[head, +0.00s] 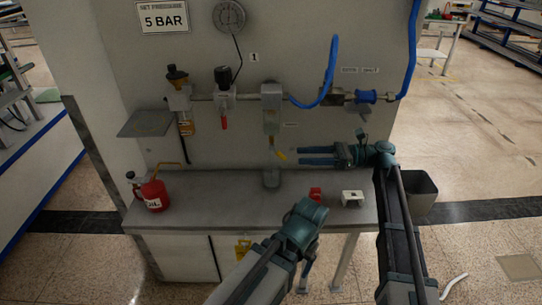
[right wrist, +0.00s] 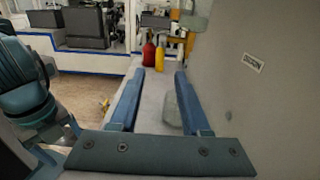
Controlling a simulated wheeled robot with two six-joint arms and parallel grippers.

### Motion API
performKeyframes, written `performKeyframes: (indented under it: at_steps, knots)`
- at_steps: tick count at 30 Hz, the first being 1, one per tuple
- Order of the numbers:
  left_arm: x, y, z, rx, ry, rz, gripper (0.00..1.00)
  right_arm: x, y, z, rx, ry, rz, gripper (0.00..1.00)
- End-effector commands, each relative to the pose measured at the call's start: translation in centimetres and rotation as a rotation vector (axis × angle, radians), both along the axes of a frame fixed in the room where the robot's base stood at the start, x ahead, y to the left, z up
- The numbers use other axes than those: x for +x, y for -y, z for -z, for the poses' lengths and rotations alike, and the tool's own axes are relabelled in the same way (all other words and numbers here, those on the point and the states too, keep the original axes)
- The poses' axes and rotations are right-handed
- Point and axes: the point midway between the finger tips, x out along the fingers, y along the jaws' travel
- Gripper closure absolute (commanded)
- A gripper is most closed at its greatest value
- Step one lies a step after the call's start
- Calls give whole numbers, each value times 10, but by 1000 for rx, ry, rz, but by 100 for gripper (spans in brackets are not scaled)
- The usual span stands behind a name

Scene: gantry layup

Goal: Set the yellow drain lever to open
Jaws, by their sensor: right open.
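The yellow drain lever (head: 280,155) hangs under the clear filter bowl (head: 271,122) on the wall panel, slanting down to the right. My right gripper (head: 302,156) is open, its two fingers pointing left toward the lever, with a small gap between tips and lever. In the right wrist view a yellow shape (right wrist: 160,54), apparently the lever, shows beyond and between the open fingertips (right wrist: 160,72). Nothing is between the fingers themselves. My left arm reaches in low in the head view; its gripper (head: 303,282) is small and dark, and its jaws cannot be made out.
A grey cup (head: 271,179) stands on the bench (head: 230,190) below the bowl. A red oil can (head: 154,194) is at left; a red block (head: 315,194) and a white part (head: 352,198) are at right.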

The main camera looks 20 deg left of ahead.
Motion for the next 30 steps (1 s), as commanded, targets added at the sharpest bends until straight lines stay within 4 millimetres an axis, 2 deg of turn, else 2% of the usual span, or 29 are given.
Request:
performKeyframes:
  at_steps: [3,9,15,21,30]
  knots:
    - [0,0,0,0,0,0,19,-10,-25,0,0,0,-4,53]
    - [0,0,0,0,0,0,19,-19,-63,0,0,0,-3,53]
    - [0,0,0,0,0,0,19,-26,-88,0,0,0,-1,53]
    - [0,0,0,0,0,0,19,-29,-100,0,0,1,0,53]
    - [0,0,0,0,0,0,19,-29,-101,0,0,0,0,53]
